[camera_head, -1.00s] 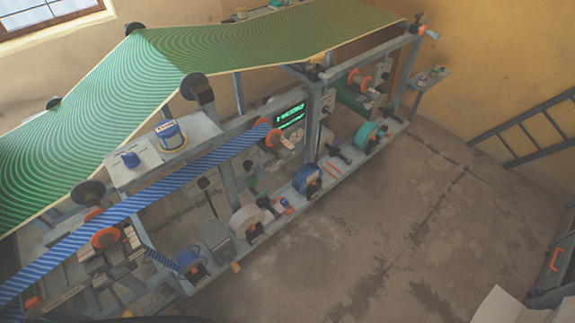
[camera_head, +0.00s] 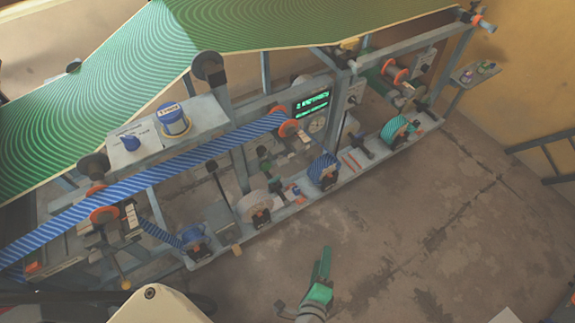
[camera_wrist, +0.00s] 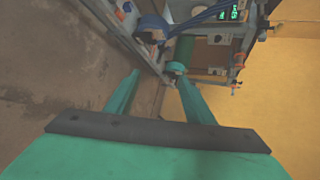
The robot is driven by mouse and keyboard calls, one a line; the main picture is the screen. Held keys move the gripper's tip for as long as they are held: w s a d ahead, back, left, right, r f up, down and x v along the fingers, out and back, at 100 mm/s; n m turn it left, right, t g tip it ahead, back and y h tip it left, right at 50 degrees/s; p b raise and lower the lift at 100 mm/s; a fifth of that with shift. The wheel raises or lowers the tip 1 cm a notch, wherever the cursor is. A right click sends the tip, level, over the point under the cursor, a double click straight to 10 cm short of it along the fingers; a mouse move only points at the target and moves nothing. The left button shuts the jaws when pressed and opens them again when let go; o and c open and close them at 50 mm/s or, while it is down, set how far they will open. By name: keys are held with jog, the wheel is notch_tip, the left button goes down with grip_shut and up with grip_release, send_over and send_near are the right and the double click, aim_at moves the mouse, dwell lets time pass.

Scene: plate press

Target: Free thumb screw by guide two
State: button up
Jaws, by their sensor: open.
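The press carries orange-flanged guides: one at the left (camera_head: 105,215), one by the green display (camera_head: 289,129), and one at the far right end (camera_head: 394,73). The frames show no readable label telling which is guide two, and the thumb screw is too small to make out. A blue striped web (camera_head: 160,178) runs between the left and middle guides. My gripper (camera_head: 318,280) is over the bare floor in front of the press, apart from it. In the wrist view its two green fingers (camera_wrist: 158,77) are spread with nothing between them.
Rolls sit along the low front rail, among them a blue one (camera_head: 324,171) and a teal one (camera_head: 397,131). A green striped sheet (camera_head: 290,25) spans the top. A dark rack (camera_head: 550,150) stands by the right wall. The floor in front is clear.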

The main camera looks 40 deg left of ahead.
jog(key=w+a+r+m+g+y, duration=0.1)
jog(key=w+a+r+m+y, duration=0.3)
jog(key=w+a+y, duration=0.25)
jog(key=m+g+y, duration=0.2)
jog(key=g+y, duration=0.2)
jog(key=y, duration=0.2)
send_near(285, 164)
jog(key=x, duration=0.9)
jog(key=shift+f, duration=0.1)
jog(key=shift+c, duration=0.2)
jog(key=c, duration=1)
